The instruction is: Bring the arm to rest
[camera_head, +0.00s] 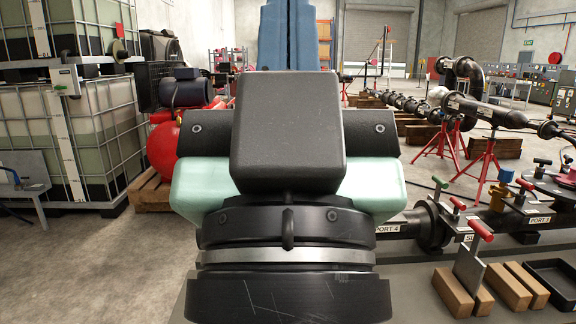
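A large black and pale green part of my own arm (288,255) fills the middle of the view from close up. It has a steel ring low down and a black box-shaped block on top. No fingertips can be made out, so I cannot tell whether my gripper is open or shut, or whether it holds anything. A dark pipe spool (427,225) with flanges runs to the right of the arm, with labels PORT-4 and PORT-3. Part of it is hidden behind the arm.
Wooden blocks (453,293), a thin grey plate (469,270) and a black tray (556,276) are at lower right. Red-handled valves (481,230) stand nearby. Red pipe stands (487,165) are behind. Caged tanks (62,130) and a red compressor (163,147) are left; floor at lower left is clear.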

